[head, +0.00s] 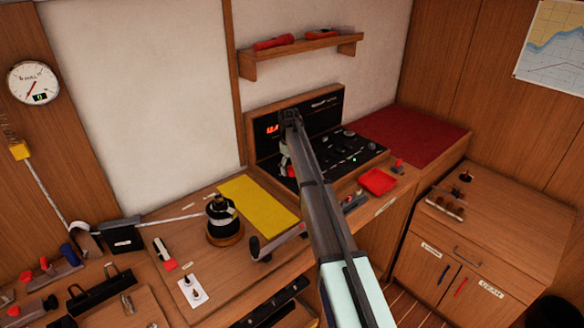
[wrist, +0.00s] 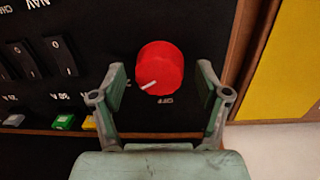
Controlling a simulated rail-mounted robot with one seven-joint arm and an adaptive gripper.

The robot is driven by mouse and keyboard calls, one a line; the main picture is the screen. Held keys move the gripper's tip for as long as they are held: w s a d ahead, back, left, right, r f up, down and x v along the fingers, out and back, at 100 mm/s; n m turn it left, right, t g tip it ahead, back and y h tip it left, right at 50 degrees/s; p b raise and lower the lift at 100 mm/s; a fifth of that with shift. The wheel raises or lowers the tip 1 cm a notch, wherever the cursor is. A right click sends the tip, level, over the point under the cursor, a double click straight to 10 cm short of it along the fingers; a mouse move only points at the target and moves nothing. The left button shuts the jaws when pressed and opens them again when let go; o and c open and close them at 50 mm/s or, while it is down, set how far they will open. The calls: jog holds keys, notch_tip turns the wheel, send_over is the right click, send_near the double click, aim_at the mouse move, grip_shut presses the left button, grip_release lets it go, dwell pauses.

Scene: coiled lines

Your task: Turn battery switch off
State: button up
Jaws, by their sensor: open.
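The battery switch is a red round knob (wrist: 160,66) on a black panel (wrist: 100,25), seen close in the wrist view. A white line on its face points to the lower left. An upside-down OFF label (wrist: 166,101) is just below it. My gripper (wrist: 161,74) is open, with one finger on each side of the knob and a visible gap on both sides. I cannot tell how far the fingertips are from the panel face. In the head view my arm reaches to the panel's left part and hides much of it.
Rocker switches (wrist: 38,58) and small coloured buttons (wrist: 63,121) lie left of the knob. A wooden frame edge and a yellow sheet (wrist: 288,70) are at right.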

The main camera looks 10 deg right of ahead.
jog(key=c, duration=1.2)
jog(key=shift+o, duration=0.2)
jog(key=shift+n, duration=0.3)
jog(key=n+b, duration=0.2)
jog(key=n, duration=0.3)
jog(key=shift+f, duration=0.1)
jog(key=n+b, duration=0.1)
jog(key=n, duration=0.5)
jog(key=shift+s+y+b, duration=0.1)
jog(key=shift+y+b, duration=0.2)
jog(key=shift+b, duration=0.05)
jog(key=o, duration=1.2)
jog(key=shift+c, duration=0.2)
